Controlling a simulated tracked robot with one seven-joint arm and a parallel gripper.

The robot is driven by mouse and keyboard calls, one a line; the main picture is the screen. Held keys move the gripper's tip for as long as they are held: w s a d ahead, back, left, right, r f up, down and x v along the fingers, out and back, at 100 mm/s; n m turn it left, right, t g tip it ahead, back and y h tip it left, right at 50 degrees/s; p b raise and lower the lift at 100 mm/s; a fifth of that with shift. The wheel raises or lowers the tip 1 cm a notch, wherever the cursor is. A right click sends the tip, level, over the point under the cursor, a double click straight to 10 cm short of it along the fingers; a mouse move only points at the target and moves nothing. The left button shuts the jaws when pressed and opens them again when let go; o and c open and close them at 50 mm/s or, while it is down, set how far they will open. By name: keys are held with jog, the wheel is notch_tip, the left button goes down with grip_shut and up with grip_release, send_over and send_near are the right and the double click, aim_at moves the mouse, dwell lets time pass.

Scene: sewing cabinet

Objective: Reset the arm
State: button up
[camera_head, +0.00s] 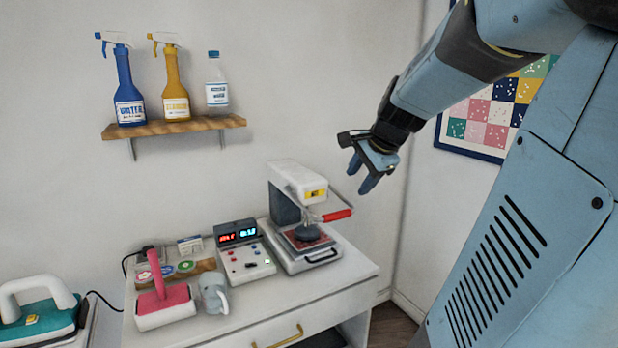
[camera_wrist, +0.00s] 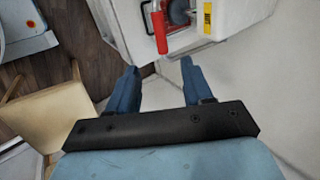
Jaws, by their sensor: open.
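My gripper (camera_head: 366,172) is in the air, to the right of and above the white heat press (camera_head: 297,178) in the head view. In the wrist view my gripper (camera_wrist: 157,82) has its two blue fingers apart, with nothing between them. The press, with its red-handled lever (camera_head: 336,215), stands on the white cabinet (camera_head: 240,308). The red handle (camera_wrist: 159,32) also shows in the wrist view, beyond the fingertips and apart from them.
A control box (camera_head: 243,250), a pink-handled tool (camera_head: 165,295) and a grey mug (camera_head: 213,293) stand left of the press. Bottles stand on a wall shelf (camera_head: 175,128). A teal iron (camera_head: 38,310) is at lower left. A wooden chair (camera_wrist: 45,105) shows in the wrist view.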

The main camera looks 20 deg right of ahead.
jog(key=shift+a, duration=0.15)
jog(key=s+a+f+n+g, duration=0.1)
jog(key=s+a+n, duration=1.3)
jog(key=n, duration=0.3)
jog(key=shift+a+f, duration=0.35)
jog(key=shift+a, duration=0.4)
